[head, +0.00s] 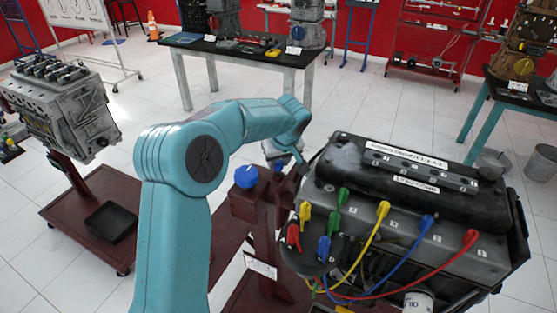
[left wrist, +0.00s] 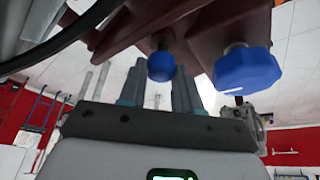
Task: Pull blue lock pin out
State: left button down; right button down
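A small blue lock pin (left wrist: 161,66) hangs from the dark red stand in the left wrist view, its short stem running up into the metal. In the head view the pin (head: 279,165) is small and partly hidden by my left gripper. My left gripper (head: 293,158) is at the stand post beside the engine. In the left wrist view its two grey fingers (left wrist: 160,80) stand on either side of the pin head, close against it with no clear gap, and appear shut on it. My right gripper is not in view.
A larger blue knob (left wrist: 247,70) is close beside the pin; it also shows on the stand top in the head view (head: 246,177). The black and grey engine (head: 400,200) with coloured leads is just right of my gripper. Another engine (head: 65,110) stands at left.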

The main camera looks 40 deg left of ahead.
aim_at(279, 162)
pick_arm(q)
notch_tip(279, 162, up, 5)
jog(key=shift+d+f+p, duration=0.1)
jog(key=shift+f+p, duration=0.1)
jog(key=shift+p, duration=0.75)
jog(key=shift+w, duration=0.1)
